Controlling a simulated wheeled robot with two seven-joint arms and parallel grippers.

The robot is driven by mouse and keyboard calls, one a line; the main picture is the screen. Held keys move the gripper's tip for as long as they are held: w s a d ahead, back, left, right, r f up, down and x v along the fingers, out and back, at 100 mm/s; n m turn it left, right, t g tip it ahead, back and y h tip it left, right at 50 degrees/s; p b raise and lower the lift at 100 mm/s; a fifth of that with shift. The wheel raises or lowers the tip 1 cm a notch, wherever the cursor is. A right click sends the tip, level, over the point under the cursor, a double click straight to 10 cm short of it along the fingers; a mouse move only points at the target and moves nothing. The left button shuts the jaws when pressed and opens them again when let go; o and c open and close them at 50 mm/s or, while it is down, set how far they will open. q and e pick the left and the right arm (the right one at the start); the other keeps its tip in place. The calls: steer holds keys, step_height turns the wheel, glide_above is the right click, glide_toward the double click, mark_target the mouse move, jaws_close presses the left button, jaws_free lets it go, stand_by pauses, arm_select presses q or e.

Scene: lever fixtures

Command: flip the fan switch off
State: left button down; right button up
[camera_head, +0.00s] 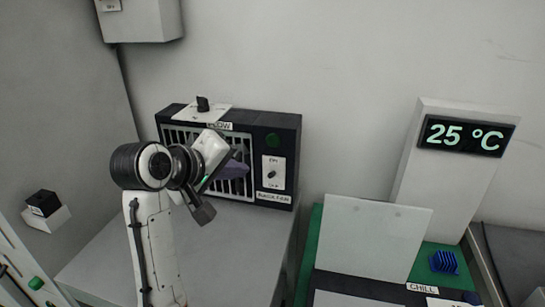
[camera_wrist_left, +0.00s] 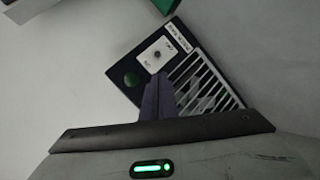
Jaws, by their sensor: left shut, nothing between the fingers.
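The fan box (camera_head: 178,133) is a dark unit with a white grille front, standing on a grey bench against the wall. Its switch plate (camera_head: 273,172) is white, marked ON above and OFF below, with a small dark toggle (camera_head: 271,175). I cannot tell for sure which way the toggle leans. The plate also shows in the left wrist view (camera_wrist_left: 160,56). My left gripper (camera_head: 246,170) is shut and empty, its purple fingers in front of the grille, left of the switch. In the left wrist view the fingers (camera_wrist_left: 157,88) point toward the plate. My right gripper is not seen.
A dark green round lamp (camera_head: 272,140) sits above the switch plate. A knob (camera_head: 203,104) is on top of the fan box. At right stand a 25 °C display (camera_head: 465,136), a white panel (camera_head: 375,240) and a blue finned block (camera_head: 444,262) on a green base.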

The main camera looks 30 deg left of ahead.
mark_target(272, 174)
arm_select(q)
steer(key=x, duration=1)
steer(key=shift+w, duration=0.1)
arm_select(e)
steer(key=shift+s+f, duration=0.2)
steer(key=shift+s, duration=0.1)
